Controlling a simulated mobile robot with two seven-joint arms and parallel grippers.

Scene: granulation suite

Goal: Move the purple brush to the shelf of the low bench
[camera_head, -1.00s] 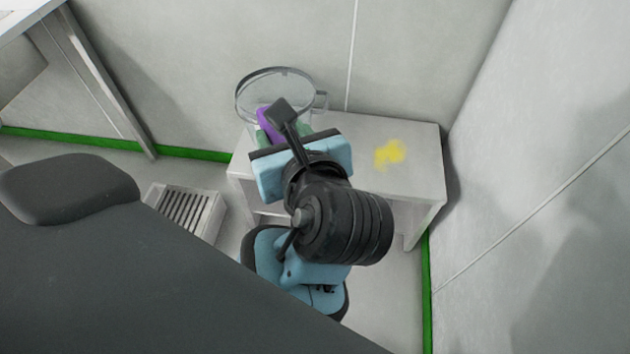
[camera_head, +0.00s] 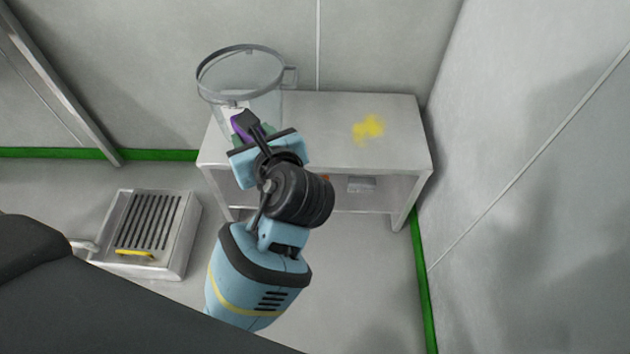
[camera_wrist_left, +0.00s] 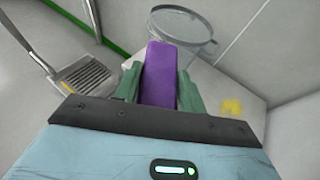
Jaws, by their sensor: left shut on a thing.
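My left gripper (camera_head: 250,132) is shut on the purple brush (camera_head: 238,127) above the left part of the low bench (camera_head: 390,150). In the left wrist view, the purple brush (camera_wrist_left: 158,76) stands between the two green fingers of the gripper (camera_wrist_left: 160,88). My wrist hides part of the brush in the head view. The bench has a pale top and an open shelf (camera_head: 375,203) below it. My arm hides the shelf's left part. My right gripper is not in view.
A clear container with a metal rim (camera_head: 240,70) stands at the bench's back left, close behind the brush. A yellow patch (camera_head: 368,129) lies on the bench top. A small grey thing (camera_head: 361,184) is on the shelf. A slatted metal box (camera_head: 150,225) stands on the floor at left.

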